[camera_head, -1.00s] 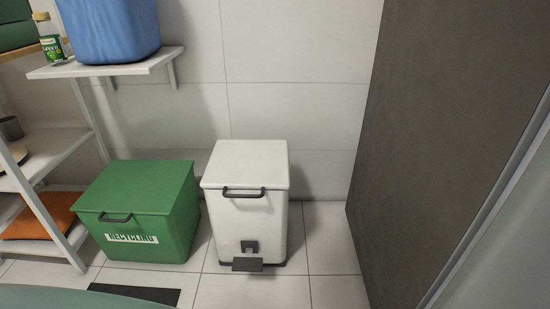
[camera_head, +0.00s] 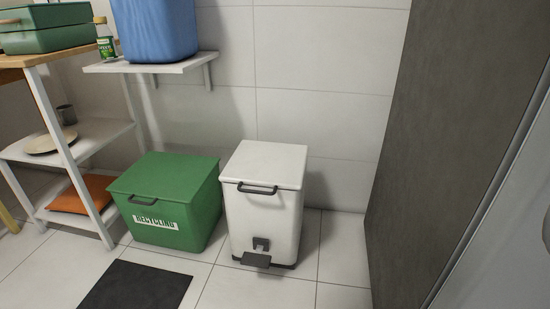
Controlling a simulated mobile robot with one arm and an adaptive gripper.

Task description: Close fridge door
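A light grey upright panel (camera_head: 500,240) stands at the right edge of the head view, beside a tall dark grey panel (camera_head: 425,140). It may be part of the fridge; a narrow strip runs between the two panels. A small dark piece, perhaps a handle, shows at the far right edge (camera_head: 546,230). Most of the light panel is cut off by the frame, so I cannot tell whether it is the door or how far it is open. My gripper is not in view.
A white pedal bin (camera_head: 263,205) and a green recycling box (camera_head: 168,205) stand on the tiled floor by the wall. A dark mat (camera_head: 136,288) lies in front. A white shelf unit (camera_head: 70,165) is at left; a wall shelf (camera_head: 150,66) holds a blue container (camera_head: 153,28).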

